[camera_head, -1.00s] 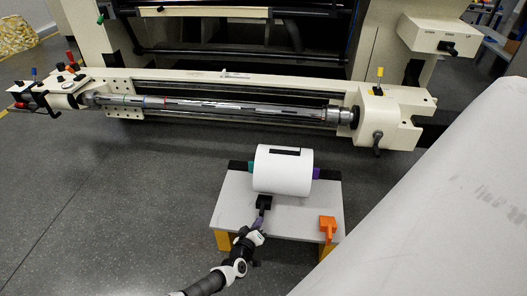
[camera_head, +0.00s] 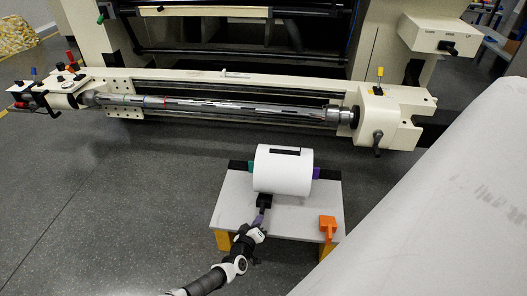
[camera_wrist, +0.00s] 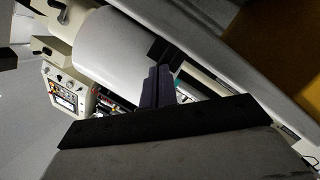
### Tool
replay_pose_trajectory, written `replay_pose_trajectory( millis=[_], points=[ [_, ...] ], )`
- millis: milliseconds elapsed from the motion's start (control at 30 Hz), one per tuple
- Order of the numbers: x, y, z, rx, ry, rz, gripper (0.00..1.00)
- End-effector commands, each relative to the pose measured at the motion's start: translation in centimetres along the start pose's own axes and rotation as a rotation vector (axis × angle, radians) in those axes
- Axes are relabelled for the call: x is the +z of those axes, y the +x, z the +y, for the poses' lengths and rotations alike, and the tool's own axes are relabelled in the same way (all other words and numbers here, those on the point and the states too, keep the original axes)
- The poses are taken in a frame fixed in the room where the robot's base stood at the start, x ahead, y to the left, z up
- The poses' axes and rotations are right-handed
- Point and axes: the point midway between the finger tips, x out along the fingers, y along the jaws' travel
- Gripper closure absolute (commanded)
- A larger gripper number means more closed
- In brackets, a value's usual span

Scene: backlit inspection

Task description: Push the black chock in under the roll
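The white roll (camera_head: 283,170) lies on a small grey-topped table (camera_head: 290,220) in the head view. The black chock (camera_head: 264,201) is on the tabletop at the roll's near side, left of its middle. It looks very close to the roll; contact is unclear. My gripper (camera_head: 260,217) is directly in front of the chock. In the wrist view its purple-grey fingers (camera_wrist: 158,86) are together, with no clear gap, and their tips reach the black chock (camera_wrist: 162,50). The roll (camera_wrist: 112,48) fills the space beyond. The chock's underside and far edge are hidden.
An orange chock (camera_head: 327,224) stands at the table's right front. Teal (camera_head: 251,167) and purple (camera_head: 316,173) pieces show at the roll's ends. A machine with a long shaft (camera_head: 220,107) is behind. A large white surface (camera_head: 450,200) fills the right foreground.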

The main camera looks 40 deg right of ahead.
Motion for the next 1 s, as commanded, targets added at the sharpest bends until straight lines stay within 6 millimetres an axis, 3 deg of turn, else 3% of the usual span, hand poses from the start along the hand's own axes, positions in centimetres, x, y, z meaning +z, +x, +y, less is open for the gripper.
replay_pose_trajectory(
  millis=[1000],
  points=[
    [-0.6,1.9,0.0,0.0,-0.001,0.0,1.0]
  ],
)
